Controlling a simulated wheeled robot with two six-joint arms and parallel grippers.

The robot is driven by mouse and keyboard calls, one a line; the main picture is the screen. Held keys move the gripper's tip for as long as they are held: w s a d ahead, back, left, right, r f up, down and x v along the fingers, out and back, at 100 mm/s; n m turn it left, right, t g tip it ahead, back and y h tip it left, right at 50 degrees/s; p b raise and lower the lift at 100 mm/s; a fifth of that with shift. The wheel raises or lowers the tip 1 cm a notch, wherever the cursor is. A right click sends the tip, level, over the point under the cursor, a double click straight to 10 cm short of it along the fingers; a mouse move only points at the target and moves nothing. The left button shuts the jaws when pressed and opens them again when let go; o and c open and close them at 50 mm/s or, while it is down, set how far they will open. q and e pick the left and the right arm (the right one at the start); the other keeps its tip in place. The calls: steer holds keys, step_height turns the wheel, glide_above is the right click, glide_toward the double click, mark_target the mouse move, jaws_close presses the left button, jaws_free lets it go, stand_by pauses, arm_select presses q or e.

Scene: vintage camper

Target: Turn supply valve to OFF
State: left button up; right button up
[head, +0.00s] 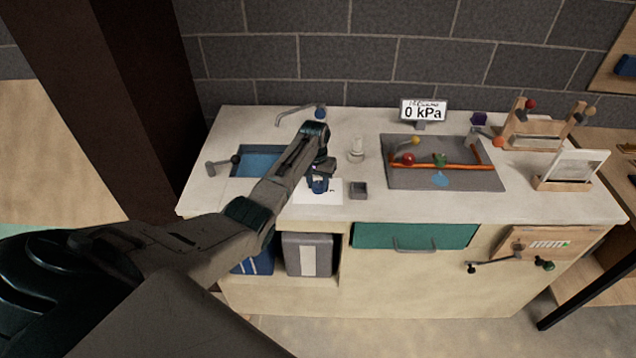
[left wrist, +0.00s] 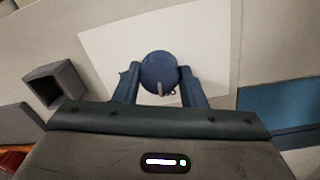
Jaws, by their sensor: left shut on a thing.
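My left gripper (head: 319,184) is low over a white sheet (head: 322,197) on the counter. In the left wrist view its fingers (left wrist: 160,85) are shut on a round dark blue piece (left wrist: 158,66) with a small pale mark; whether it touches the sheet I cannot tell. I cannot tell which is the supply valve. A sign (head: 423,111) reads 0 kPa. My right gripper is out of view.
A small open grey box (head: 358,190) stands right of the sheet, with a clear glass (head: 356,150) behind it. A blue sink (head: 257,162) with a tap lies left. A wooden rack (head: 540,128) and a framed stand (head: 573,168) are at the right.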

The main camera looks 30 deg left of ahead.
mark_target(317, 183)
arm_select(q)
steer(key=shift+w+r+n, duration=0.1)
steer(key=shift+r+n, duration=0.05)
steer(key=shift+n, duration=0.45)
steer(key=o, duration=1)
step_height(317, 183, up, 11)
steer(key=b, duration=0.3)
steer(key=shift+a, duration=0.3)
